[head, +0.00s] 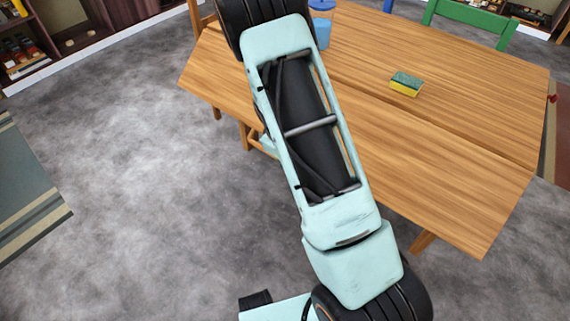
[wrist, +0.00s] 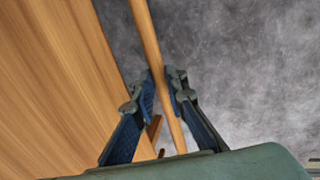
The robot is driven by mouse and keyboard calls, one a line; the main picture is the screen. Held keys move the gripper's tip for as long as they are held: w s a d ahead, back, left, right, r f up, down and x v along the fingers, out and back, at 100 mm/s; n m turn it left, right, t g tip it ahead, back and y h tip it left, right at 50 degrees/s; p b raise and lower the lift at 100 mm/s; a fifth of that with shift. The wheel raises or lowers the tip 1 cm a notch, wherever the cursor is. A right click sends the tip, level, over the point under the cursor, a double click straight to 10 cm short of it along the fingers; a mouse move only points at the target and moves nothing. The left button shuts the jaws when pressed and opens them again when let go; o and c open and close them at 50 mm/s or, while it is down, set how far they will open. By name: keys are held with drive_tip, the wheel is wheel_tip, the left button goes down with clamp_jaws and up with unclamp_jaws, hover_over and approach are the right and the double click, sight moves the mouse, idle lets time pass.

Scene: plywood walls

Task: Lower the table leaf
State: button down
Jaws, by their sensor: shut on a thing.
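The wooden table (head: 460,85) stands across the right of the head view. A seam runs along its top, and the leaf (head: 450,185) on the near side of it looks level with the rest. In the wrist view, a broad wooden panel of the table (wrist: 50,80) fills the left. My gripper (wrist: 158,88) has its two dark fingers on either side of a slim wooden bar (wrist: 147,35) and is shut on it. The bar runs beside the panel edge with a gap between. In the head view my own arm hides the gripper and the bar.
A green and yellow sponge (head: 405,84) and a blue cup (head: 321,25) are on the table. A green chair (head: 470,16) stands behind it. Grey floor (head: 140,150) is clear at left, with a striped rug (head: 30,190) at the far left edge.

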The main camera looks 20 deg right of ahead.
drive_tip(key=w+d+f+b, duration=0.4)
drive_tip(key=d+f+b, duration=0.2)
drive_tip(key=f, duration=0.3)
drive_tip(key=w+d+f+t+h+b, duration=0.2)
drive_tip(key=w+d+f+h+b, duration=0.1)
drive_tip(key=w+d, duration=0.5)
drive_tip(key=shift+w+d+f+b, duration=0.3)
drive_tip(key=shift+d+b, duration=0.6)
drive_tip(key=shift+d, duration=0.55)
